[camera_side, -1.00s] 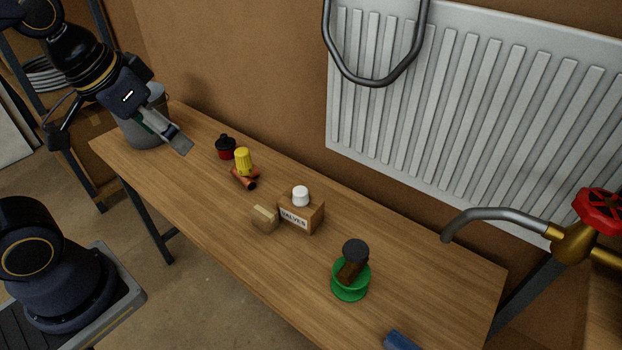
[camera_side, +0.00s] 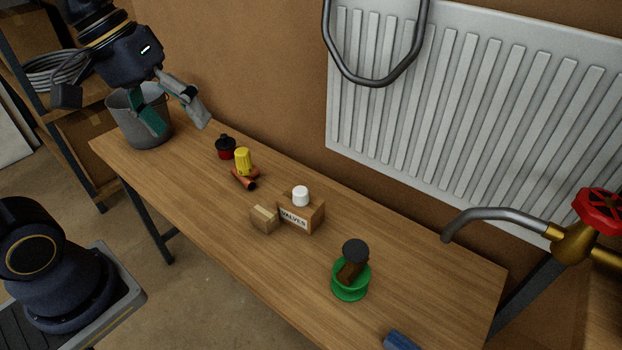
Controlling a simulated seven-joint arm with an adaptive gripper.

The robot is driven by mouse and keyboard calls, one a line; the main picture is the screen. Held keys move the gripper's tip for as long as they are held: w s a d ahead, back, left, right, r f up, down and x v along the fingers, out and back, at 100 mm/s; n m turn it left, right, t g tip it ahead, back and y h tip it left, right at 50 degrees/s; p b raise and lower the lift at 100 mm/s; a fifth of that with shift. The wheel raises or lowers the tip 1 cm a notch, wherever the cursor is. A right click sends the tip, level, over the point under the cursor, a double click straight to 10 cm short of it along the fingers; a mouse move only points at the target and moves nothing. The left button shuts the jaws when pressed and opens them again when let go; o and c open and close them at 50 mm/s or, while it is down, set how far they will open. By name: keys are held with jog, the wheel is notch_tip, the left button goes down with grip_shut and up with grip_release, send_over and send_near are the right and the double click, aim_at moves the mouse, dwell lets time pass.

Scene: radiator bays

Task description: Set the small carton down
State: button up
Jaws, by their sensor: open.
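The small carton (camera_side: 264,219) is a plain tan box with a lighter strip along its top. It sits on the wooden bench (camera_side: 200,205), close beside the larger box labelled VALVES (camera_side: 301,217). My gripper (camera_side: 178,122) is open and empty at the far left end of the bench, above and in front of the grey bucket (camera_side: 127,112). Its two fingers are spread wide, well away from the carton. Part of the bucket is hidden behind my gripper.
A white cap (camera_side: 301,195) sits on the VALVES box. A red and black part (camera_side: 225,148) and a yellow cap on a copper fitting (camera_side: 243,162) stand between gripper and carton. A green spool (camera_side: 350,280) holds a dark-topped bottle.

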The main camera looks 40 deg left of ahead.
jog(key=w+a+f+n+g+h, duration=0.1)
jog(key=w+a+f+n+h, duration=0.25)
jog(key=w, duration=0.35)
jog(key=w+a+f+n+g+h, duration=0.2)
jog(key=w+a+f+n, duration=0.2)
jog(key=w+f+n, duration=0.15)
jog(key=w+a+f+n+t+h, duration=0.1)
jog(key=w+a+f+n+h, duration=0.25)
jog(key=a+f, duration=0.5)
jog(key=n+t, duration=0.1)
jog(key=n, duration=0.2)
send_near(256, 208)
jog(key=x, duration=0.5)
jog(key=shift+s+d+f, duration=0.1)
jog(key=shift+s+d, duration=0.1)
jog(key=shift+d, duration=0.05)
jog(key=x, duration=0.5)
jog(key=shift+w, duration=0.3)
jog(key=shift+c, duration=0.4)
jog(key=c, duration=1.4)
